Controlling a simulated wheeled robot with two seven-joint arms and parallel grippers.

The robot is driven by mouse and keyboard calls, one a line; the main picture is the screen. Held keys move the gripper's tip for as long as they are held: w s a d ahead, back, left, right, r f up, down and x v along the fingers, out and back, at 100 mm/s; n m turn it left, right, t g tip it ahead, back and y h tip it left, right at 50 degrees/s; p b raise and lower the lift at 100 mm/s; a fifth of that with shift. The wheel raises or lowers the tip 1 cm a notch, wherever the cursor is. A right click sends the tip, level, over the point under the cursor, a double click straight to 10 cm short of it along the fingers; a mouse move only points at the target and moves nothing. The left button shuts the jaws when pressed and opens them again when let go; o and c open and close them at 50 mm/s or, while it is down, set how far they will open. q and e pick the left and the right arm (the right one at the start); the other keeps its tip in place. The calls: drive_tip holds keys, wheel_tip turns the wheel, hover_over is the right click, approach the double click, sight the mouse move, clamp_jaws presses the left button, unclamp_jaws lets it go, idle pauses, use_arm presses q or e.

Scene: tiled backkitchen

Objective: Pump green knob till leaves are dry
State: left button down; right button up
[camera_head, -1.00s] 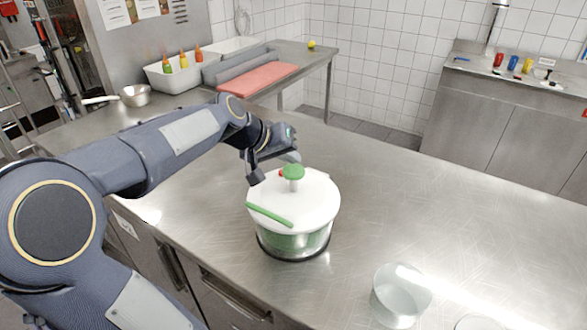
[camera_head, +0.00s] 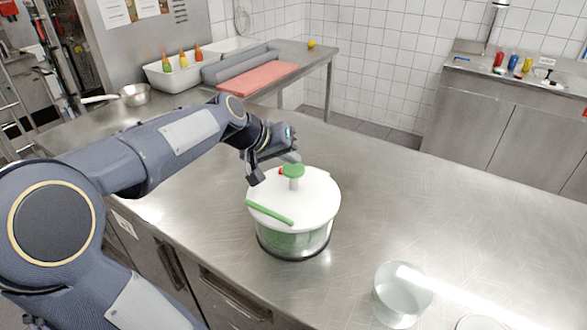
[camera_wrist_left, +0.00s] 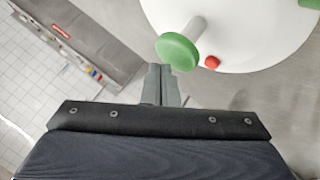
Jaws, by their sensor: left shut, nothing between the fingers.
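The salad spinner (camera_head: 297,212) stands upright on the steel counter. It has a white lid with a green handle bar (camera_head: 270,213), and green shows through its clear bowl. The round green knob (camera_head: 292,171) stands raised on a white stem at the lid's middle. It also shows in the left wrist view (camera_wrist_left: 177,53), with a red button (camera_wrist_left: 212,62) beside it. My left gripper (camera_head: 292,157) is beside and behind the knob, its fingers shut with nothing between them. In the left wrist view the fingertips (camera_wrist_left: 160,68) end close to the knob's edge; I cannot tell if they touch. My right gripper is not in view.
A clear bowl (camera_head: 402,292) stands on the counter at front right. A white bin with bottles (camera_head: 177,72), a pan (camera_head: 135,95) and a red board (camera_head: 258,78) are at the back left.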

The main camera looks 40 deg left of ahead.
sight(290, 170)
use_arm(q)
drive_tip(key=shift+f+b, duration=1.65)
drive_tip(key=shift+f, duration=0.3)
idle(1.4)
drive_tip(key=shift+r, duration=0.1)
drive_tip(key=shift+r+p, duration=1.7)
drive_tip(key=shift+r, duration=0.45)
wheel_tip(290, 170, up, 5)
drive_tip(key=p, duration=0.4)
drive_tip(key=shift+r, duration=0.1)
idle(1.6)
